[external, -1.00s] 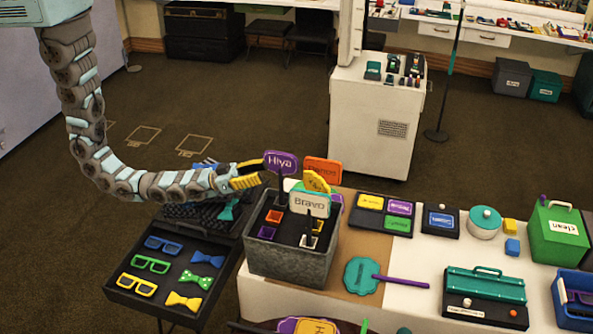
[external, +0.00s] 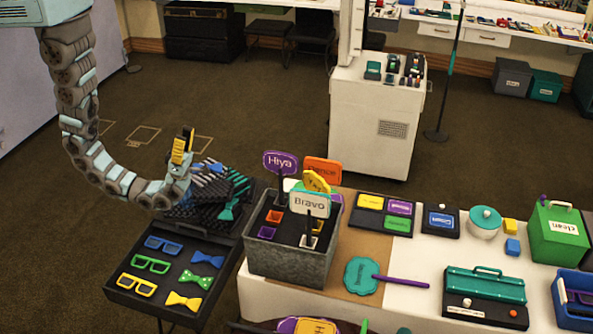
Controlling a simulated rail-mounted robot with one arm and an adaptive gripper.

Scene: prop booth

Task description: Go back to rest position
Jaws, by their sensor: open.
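My gripper (external: 183,146) is at the end of my curved arm, with its yellow-tipped fingers pointing up. It is open and I see nothing held in it. It is left of the grey sign bin (external: 290,262) and clear of it, in front of a dark case (external: 222,192) in the picture. The bin holds upright paddle signs: a purple one reading "Hiya" (external: 280,163), an orange one (external: 322,171), a yellow one (external: 316,182) and a white "Bravo" one (external: 310,204).
A black tray (external: 172,263) with glasses and bow ties stands below my gripper. A teal paddle (external: 361,276) lies on the table right of the bin. A white cabinet (external: 372,128) stands behind. Open floor (external: 250,95) lies behind my gripper.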

